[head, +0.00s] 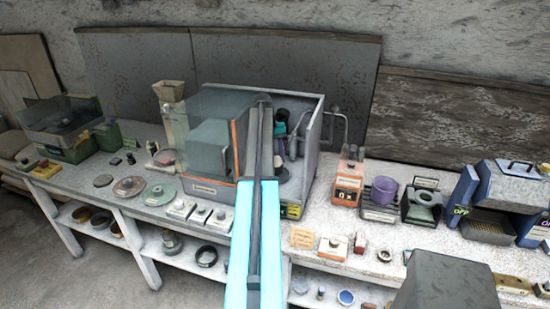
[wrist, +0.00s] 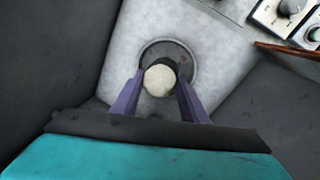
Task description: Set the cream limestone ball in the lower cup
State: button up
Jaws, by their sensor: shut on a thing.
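The cream ball (wrist: 159,80) is pale and round, and sits between the two purple fingers of my gripper (wrist: 160,88) in the wrist view. My gripper is shut on it. Beyond the ball is a dark round cup (wrist: 179,54) with a grey rim, set in a pale speckled surface. The ball overlaps the near part of the cup in the picture; I cannot tell whether it touches the cup or hangs above it. In the head view my arm reaches into an open-topped grey box (head: 315,135), and the ball is not visible there.
Dark walls flank the cup on both sides in the wrist view, with a knobbed control unit (wrist: 286,14) at top right. In the head view a clear hood (head: 205,110) stands left of my arm. An orange counter device (head: 348,180) and purple cup (head: 383,190) stand right.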

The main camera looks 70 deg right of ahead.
jog(key=shift+f, duration=0.2)
jog(key=o, duration=1.1)
jog(key=shift+o, duration=0.2)
jog(key=shift+r, duration=0.1)
jog(key=shift+r+p, duration=0.85)
jog(key=shift+r, duration=1.05)
